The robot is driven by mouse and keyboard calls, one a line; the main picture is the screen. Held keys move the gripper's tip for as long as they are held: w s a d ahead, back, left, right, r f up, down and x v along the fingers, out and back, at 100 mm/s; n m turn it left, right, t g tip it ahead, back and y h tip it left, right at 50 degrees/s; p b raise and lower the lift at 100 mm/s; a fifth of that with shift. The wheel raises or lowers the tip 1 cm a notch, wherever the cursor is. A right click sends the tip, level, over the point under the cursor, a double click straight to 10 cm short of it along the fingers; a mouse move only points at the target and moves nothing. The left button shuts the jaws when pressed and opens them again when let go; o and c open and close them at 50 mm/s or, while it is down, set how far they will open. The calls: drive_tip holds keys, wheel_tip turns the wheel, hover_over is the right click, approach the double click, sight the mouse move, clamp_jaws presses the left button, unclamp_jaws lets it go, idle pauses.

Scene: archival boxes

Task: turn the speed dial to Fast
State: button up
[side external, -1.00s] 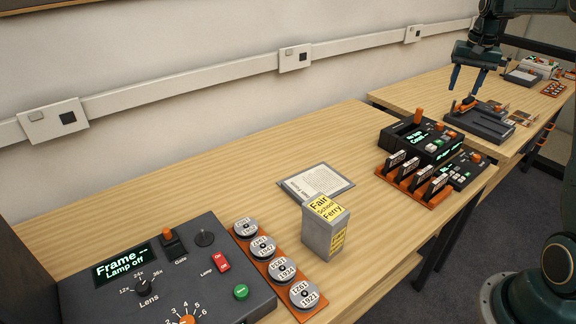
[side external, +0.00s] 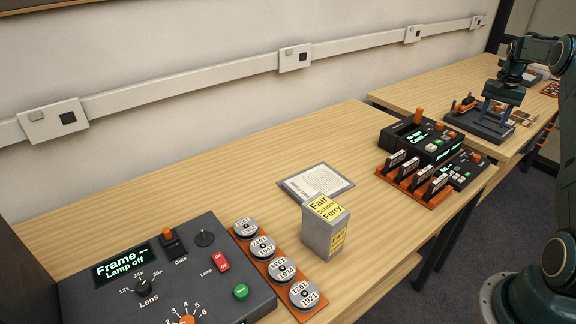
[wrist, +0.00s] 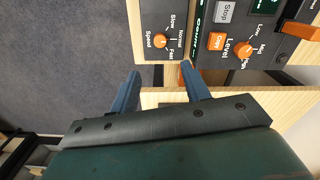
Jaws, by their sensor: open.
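The speed dial (wrist: 160,41) is a small orange knob on a dark panel in the upper middle of the wrist view. The labels Slow, Normal and Fast are beside it, with Speed on its other side. Its pointer is too small to read surely. My gripper (wrist: 160,68) is open and empty, its two blue fingers apart, with the dial beyond their tips and not touched. In the side external view my gripper (side external: 494,108) is over the far table's near part; I cannot make out the speed dial there.
A panel with a Level dial (wrist: 243,48), a Copy button (wrist: 217,42) and a Stop button (wrist: 224,12) lies right of the speed panel. A dark device (side external: 421,138) and a rack of cartridges (side external: 412,182) stand on the near table. Floor shows left in the wrist view.

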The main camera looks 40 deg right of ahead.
sight(477, 156)
wheel_tip(477, 156, down, 14)
drive_tip(key=shift+r, duration=0.15)
idle(0.7)
drive_tip(key=c, duration=1)
drive_tip(key=shift+m, duration=0.4)
drive_tip(key=m, duration=1)
drive_tip(key=shift+r, duration=0.1)
